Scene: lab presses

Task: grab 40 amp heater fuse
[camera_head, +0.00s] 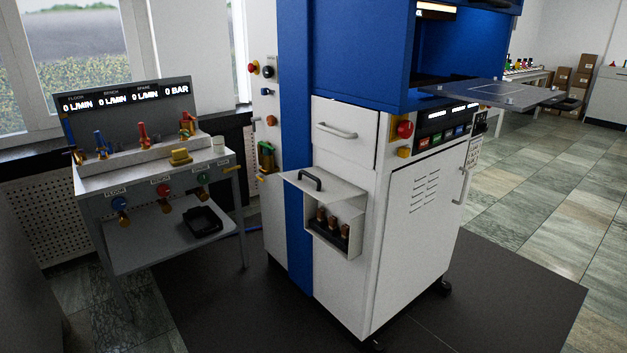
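An open fuse box (352,243) is mounted low on the white side of the blue and white press cabinet. Its lid (325,188) is swung up and has a black handle (310,180). Inside stand several small brown cylindrical fuses (332,222) in a dark holder. Their ratings are too small to read, so I cannot tell which is the 40 amp heater fuse. My gripper is not in view.
A grey bench (150,250) with gauges, valves and a black tray (203,222) stands to the left. A drawer (343,138) sits above the fuse box. A flat plate (495,92) juts out at right. A dark mat (480,310) covers the floor in front.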

